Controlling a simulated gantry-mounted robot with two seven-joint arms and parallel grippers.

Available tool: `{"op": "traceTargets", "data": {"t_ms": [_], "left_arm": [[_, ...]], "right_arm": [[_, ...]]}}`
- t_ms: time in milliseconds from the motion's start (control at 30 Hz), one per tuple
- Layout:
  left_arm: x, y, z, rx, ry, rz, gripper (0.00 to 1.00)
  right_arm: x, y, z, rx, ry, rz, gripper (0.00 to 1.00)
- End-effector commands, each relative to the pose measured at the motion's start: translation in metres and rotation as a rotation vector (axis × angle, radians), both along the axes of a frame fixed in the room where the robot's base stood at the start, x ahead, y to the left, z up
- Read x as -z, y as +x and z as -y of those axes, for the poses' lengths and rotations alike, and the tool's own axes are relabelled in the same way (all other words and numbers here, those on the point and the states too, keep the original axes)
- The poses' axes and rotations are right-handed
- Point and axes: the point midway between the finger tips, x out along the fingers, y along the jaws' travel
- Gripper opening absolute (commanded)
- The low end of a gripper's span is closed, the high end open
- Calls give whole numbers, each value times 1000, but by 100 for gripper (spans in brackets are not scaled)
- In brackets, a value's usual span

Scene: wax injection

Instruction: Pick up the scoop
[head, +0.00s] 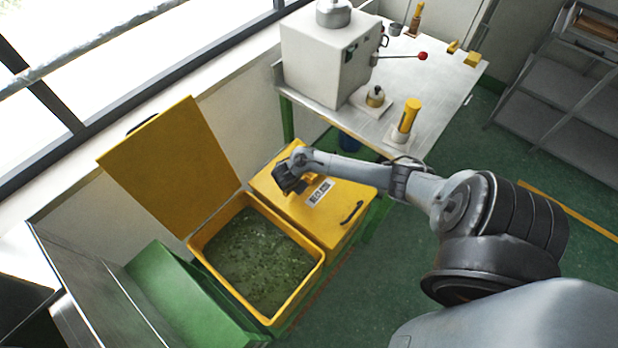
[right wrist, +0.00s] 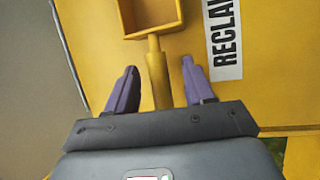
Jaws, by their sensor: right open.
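The yellow scoop (right wrist: 156,74) shows in the right wrist view, its square open pan at the top and its straight handle running down toward my gripper. It lies over the yellow lid marked RECLAIM. My right gripper (right wrist: 159,64) is open, with one purple finger on each side of the handle and a visible gap on both sides. In the head view my right gripper (head: 288,186) is over the closed yellow bin lid (head: 335,215), and the arm and gripper largely hide the scoop there. My left gripper is in neither view.
An open yellow bin (head: 314,268) full of greenish pellets stands left of the closed lid, its cover (head: 170,165) raised. A black handle (head: 351,212) is on the closed lid. Behind is a metal table (head: 440,75) with a white machine (head: 322,65).

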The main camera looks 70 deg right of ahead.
Motion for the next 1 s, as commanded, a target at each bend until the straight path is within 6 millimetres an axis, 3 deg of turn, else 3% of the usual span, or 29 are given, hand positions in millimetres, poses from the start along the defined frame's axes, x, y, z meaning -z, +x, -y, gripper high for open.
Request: {"op": "traceTargets", "data": {"t_ms": [133, 433, 767, 1000], "left_arm": [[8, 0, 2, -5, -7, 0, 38], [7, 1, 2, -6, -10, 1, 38], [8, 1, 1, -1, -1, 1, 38], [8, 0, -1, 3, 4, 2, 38]], "right_arm": [[13, 1, 6, 1, 0, 1, 53], [14, 1, 7, 0, 0, 1, 53], [14, 1, 7, 1, 0, 1, 2], [14, 2, 7, 1, 0, 1, 0]]}}
